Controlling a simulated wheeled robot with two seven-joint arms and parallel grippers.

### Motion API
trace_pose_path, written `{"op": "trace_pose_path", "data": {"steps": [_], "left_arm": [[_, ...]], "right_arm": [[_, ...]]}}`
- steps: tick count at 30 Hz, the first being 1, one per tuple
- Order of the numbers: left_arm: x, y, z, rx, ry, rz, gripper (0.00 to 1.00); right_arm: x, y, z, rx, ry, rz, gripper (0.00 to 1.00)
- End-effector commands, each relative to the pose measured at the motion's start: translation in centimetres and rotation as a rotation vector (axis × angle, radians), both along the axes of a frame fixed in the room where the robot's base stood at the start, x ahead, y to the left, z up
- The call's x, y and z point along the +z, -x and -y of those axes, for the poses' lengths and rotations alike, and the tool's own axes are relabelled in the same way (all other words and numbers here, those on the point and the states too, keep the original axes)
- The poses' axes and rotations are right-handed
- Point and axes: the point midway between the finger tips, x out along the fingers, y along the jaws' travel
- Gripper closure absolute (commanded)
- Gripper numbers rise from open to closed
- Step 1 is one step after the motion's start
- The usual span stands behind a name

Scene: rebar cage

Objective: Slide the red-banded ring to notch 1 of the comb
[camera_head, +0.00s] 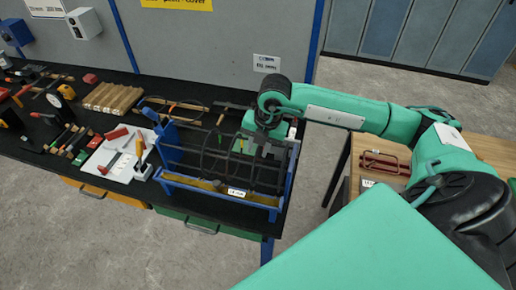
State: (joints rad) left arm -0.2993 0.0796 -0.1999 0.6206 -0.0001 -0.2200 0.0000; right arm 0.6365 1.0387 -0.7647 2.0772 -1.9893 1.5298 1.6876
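A rebar cage of dark bars and rings (204,152) rests in a blue stand (168,150) at the right part of the black bench. I cannot make out a red band on any ring; small green marks show near the cage's middle. A yellowish strip with a white label (236,191) runs along the stand's front; I cannot tell the comb or its notches clearly. My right gripper (262,150) is over the right part of the cage, pointing down. Its fingers are dark and small among the bars, so I cannot tell whether they grip anything. My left gripper is out of view.
A white board with red-handled tools (118,155) lies left of the stand. Wooden bars (112,97) and many hand tools cover the bench further left. A grey panel (215,50) stands behind. A wooden table (390,150) with a red item is at right.

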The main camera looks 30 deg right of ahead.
Motion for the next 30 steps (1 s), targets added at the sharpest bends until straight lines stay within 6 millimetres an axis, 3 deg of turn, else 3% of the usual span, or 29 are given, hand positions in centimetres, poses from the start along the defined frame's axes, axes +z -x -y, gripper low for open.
{"op": "trace_pose_path", "data": {"steps": [15,21,30], "left_arm": [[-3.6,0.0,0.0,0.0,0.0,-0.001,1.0],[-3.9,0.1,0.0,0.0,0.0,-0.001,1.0],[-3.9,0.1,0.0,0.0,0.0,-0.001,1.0]], "right_arm": [[10.3,1.5,1.4,0.001,0.001,0.006,0.71],[12.2,1.8,1.6,0.0,0.0,0.004,0.71],[12.6,1.9,1.7,0.001,0.001,0.001,0.71]]}}
